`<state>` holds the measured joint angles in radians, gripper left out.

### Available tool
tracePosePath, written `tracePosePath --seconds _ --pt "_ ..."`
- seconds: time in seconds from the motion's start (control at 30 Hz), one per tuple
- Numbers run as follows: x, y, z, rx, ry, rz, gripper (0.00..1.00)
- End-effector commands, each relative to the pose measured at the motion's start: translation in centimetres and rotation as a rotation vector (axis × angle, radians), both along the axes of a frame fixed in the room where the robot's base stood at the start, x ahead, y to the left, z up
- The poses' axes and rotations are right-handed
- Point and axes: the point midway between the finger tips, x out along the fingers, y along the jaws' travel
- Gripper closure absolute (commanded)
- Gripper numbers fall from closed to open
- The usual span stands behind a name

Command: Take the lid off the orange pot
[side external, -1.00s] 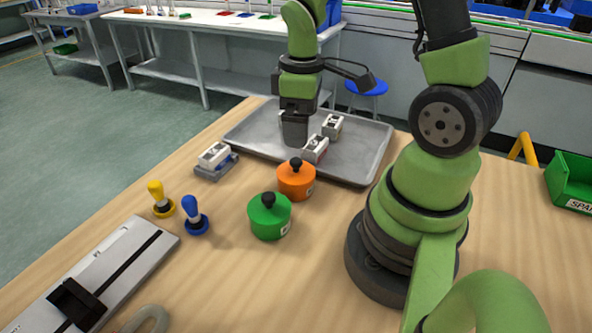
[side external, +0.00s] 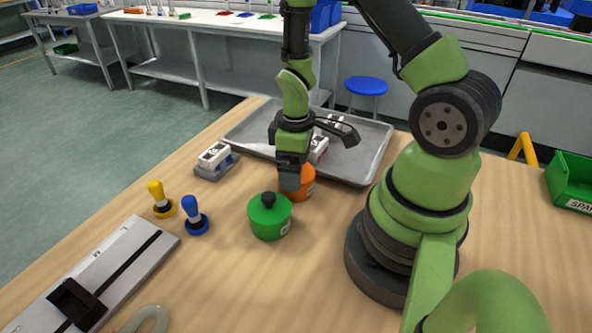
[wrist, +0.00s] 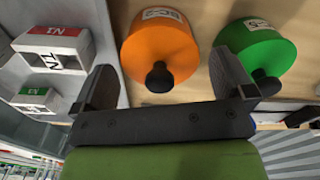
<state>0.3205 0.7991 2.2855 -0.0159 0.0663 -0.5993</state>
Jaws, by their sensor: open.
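The orange pot (side external: 306,186) stands on the wooden table with its lid on. In the side view my gripper (side external: 290,180) hangs in front of it and hides its left part and its knob. In the wrist view the orange pot (wrist: 160,45) shows its black knob (wrist: 159,77) in the space between my two open fingers (wrist: 167,88). The fingers are apart and hold nothing. I cannot tell how far above the knob they are. The green pot (side external: 270,217) stands in front of the orange one, and it also shows in the wrist view (wrist: 255,45).
A metal tray (side external: 362,163) with white blocks lies behind the orange pot. Another white block (side external: 214,156) sits on a grey base to the left. Yellow (side external: 158,195) and blue (side external: 194,212) handled stamps stand left of the green pot.

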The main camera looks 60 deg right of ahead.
Motion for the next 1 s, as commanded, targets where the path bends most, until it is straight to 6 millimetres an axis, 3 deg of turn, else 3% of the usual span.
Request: tracePosePath --seconds 0.17,0.37,0.77,1.0 --pt "0.0 0.0 0.0 -0.001 -0.001 0.000 0.00" --pt "0.0 0.0 0.0 0.000 -0.001 0.000 0.41" --pt "0.0 0.0 0.2 -0.001 -0.001 0.000 0.42" --pt "0.1 0.0 2.2 -0.002 -0.006 0.000 0.42"
